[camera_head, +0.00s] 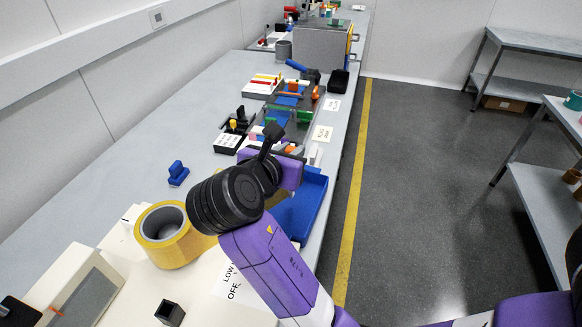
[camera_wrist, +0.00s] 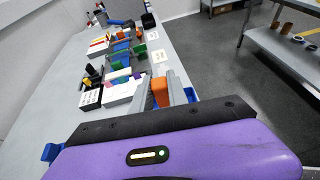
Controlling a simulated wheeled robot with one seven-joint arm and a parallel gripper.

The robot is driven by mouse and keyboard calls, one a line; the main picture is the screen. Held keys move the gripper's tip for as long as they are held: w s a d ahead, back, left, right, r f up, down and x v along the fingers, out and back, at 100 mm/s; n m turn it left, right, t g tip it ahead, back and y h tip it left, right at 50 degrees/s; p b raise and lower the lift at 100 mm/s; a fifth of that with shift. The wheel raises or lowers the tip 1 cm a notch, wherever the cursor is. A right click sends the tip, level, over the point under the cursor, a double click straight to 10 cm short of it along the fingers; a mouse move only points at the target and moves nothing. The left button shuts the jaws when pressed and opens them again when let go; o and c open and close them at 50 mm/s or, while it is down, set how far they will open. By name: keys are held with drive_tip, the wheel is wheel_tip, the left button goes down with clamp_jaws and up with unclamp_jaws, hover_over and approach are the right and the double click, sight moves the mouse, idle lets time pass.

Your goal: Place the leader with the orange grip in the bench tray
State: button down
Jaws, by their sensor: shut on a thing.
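My gripper (camera_wrist: 162,92) is shut on the orange grip (camera_wrist: 158,92) of a leader, which sits between the two grey fingers in the wrist view. The rest of the leader is hidden. In the head view my arm covers most of my gripper, and a bit of orange (camera_head: 291,149) shows just beyond the wrist. A blue tray (camera_head: 315,207) lies on the bench, below and to the right of my wrist. My arm hides its left part. A blue edge also shows beside the fingers in the wrist view (camera_wrist: 191,95).
A yellow ring (camera_head: 168,250) and a blue part (camera_head: 178,173) stand left of my arm. Sorting boxes and coloured parts (camera_head: 285,95) line the bench beyond it. A grey machine (camera_head: 322,47) stands at the far end. The left bench strip is mostly bare.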

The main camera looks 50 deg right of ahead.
drive_tip(key=shift+f+b, duration=0.4)
drive_tip(key=shift+f, duration=1.6)
drive_tip(key=c, duration=1.3)
unclamp_jaws()
drive_tip(key=shift+f, duration=0.1)
drive_tip(key=shift+a+r, duration=0.3)
drive_tip(key=shift+a, duration=0.05)
drive_tip(key=p+v, duration=0.1)
drive_tip(key=v, duration=1)
drive_tip(key=shift+s, duration=0.2)
drive_tip(key=shift+a, duration=0.2)
